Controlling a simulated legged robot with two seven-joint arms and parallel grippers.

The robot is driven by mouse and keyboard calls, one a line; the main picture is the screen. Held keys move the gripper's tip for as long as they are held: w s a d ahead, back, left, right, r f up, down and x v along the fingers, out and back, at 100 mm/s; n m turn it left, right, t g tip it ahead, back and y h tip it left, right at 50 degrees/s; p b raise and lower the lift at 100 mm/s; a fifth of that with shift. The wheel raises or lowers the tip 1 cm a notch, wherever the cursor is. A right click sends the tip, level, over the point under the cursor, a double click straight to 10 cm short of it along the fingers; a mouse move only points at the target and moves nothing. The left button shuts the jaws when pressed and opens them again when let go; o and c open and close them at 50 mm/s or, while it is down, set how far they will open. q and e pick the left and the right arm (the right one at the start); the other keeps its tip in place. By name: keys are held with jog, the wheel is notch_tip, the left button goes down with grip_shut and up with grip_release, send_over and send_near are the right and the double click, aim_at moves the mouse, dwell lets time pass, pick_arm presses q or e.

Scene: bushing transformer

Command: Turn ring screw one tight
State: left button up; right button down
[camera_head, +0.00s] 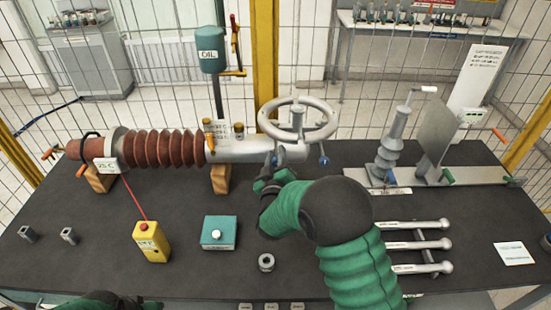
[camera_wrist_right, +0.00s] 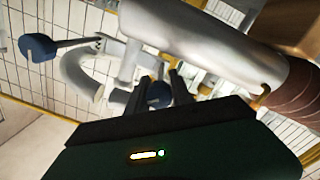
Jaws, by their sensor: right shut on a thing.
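The bushing (camera_head: 180,148) lies across the table with a grey metal end and a ring-shaped wheel (camera_head: 318,133) on top of it. My right gripper (camera_head: 270,170) is at the underside of this grey end. In the right wrist view its two dark fingers (camera_wrist_right: 157,90) are closed around a blue-headed ring screw (camera_wrist_right: 158,95). A second blue-headed screw (camera_head: 323,160) sits to the right, apart from the gripper, and also shows in the wrist view (camera_wrist_right: 38,47). My left gripper is out of view; only part of its arm shows at bottom left.
A yellow box (camera_head: 151,243), a teal box (camera_head: 218,233) and a nut (camera_head: 266,262) stand on the dark table. Several wrenches (camera_head: 420,245) lie right of my forearm. A metal fixture (camera_head: 400,150) stands at the right.

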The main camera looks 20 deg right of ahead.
jog(key=m+b, duration=0.2)
jog(key=f+m+b, duration=0.1)
jog(key=m+b, duration=0.1)
jog(key=m, duration=0.1)
jog(key=shift+s+f, duration=0.1)
jog(key=m+b, duration=0.4)
jog(key=shift+m, duration=0.3)
jog(key=m+y+b, duration=0.1)
jog(key=m+b, duration=0.8)
jog(key=b, duration=0.1)
jog(key=shift+f+m, duration=0.1)
jog(key=shift+m, duration=0.2)
jog(key=m+b, duration=0.9)
jog(key=b, duration=0.2)
jog(key=shift+a+y, duration=0.15)
jog(key=shift+y, duration=0.25)
jog(key=shift+w+r+m+b, duration=0.1)
jog(key=shift+r+m+b, duration=0.05)
jog(key=shift+m+b, duration=0.4)
jog(key=shift+w+r+m+b, duration=0.1)
jog(key=shift+m+b, duration=0.25)
jog(key=shift+m, duration=0.7)
jog(key=shift+r, duration=0.15)
